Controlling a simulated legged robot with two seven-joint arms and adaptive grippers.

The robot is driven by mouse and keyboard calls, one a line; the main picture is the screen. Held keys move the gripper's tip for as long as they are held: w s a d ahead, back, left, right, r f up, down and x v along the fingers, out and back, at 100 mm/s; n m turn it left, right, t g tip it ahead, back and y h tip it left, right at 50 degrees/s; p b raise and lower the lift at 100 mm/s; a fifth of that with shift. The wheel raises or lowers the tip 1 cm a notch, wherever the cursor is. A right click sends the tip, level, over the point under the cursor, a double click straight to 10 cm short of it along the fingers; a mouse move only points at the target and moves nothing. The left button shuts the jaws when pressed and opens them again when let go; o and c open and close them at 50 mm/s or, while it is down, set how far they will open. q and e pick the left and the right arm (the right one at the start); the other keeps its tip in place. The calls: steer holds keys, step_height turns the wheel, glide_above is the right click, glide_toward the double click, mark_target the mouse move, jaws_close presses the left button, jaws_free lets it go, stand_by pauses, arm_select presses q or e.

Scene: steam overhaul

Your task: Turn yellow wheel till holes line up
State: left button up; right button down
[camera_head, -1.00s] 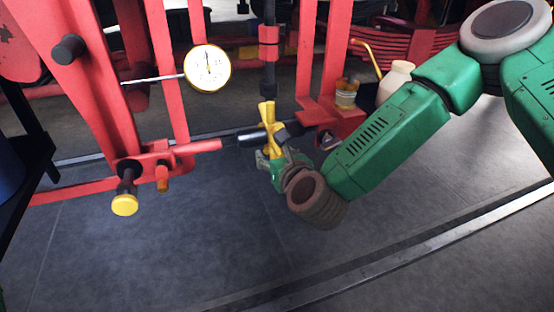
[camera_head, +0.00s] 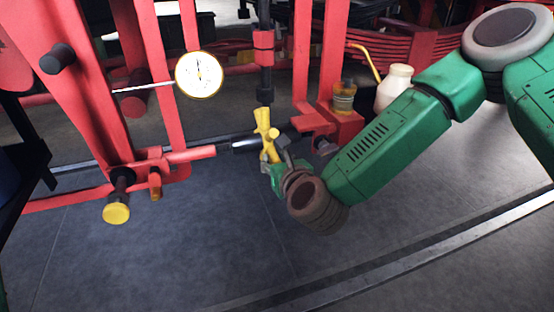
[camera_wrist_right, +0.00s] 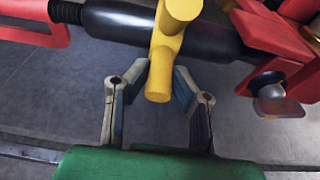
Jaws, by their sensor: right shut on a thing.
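The yellow wheel (camera_head: 263,122) shows as thick yellow bars across a dark horizontal barrel (camera_head: 240,144), between red frame parts. In the right wrist view, the yellow wheel (camera_wrist_right: 166,48) crosses the black barrel (camera_wrist_right: 215,33), with one bar end pointing down toward me. My right gripper (camera_wrist_right: 161,72) has its fingers on both sides of that bar and is shut on it. In the head view, my right gripper (camera_head: 277,163) is partly hidden by its own wrist. The holes cannot be made out clearly. My left gripper is not in view.
A white dial gauge (camera_head: 199,74) is at the upper left. A yellow-capped knob (camera_head: 116,213) sits low on the red frame (camera_head: 88,100). A jar (camera_head: 344,97) and a cream oil can (camera_head: 394,87) stand right of the wheel. The grey floor in front is clear.

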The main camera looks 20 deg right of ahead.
mark_target(274, 137)
steer(key=shift+a, duration=0.15)
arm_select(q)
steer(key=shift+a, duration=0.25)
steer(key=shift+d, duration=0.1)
arm_select(e)
steer(key=shift+d, duration=0.2)
steer(key=shift+r, duration=0.15)
steer(key=shift+w+r+p, duration=0.1)
steer(key=shift+r+p, duration=0.75)
steer(key=shift+r, duration=0.45)
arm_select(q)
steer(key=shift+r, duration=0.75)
arm_select(e)
steer(key=shift+w+r+p, duration=0.2)
steer(key=shift+r+p, duration=0.15)
steer(key=shift+r, duration=0.2)
steer(key=shift+w+r+p, duration=0.2)
steer(key=shift+r+p, duration=0.1)
steer(key=shift+r, duration=0.25)
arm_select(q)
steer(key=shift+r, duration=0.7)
arm_select(e)
steer(key=shift+w+r, duration=0.1)
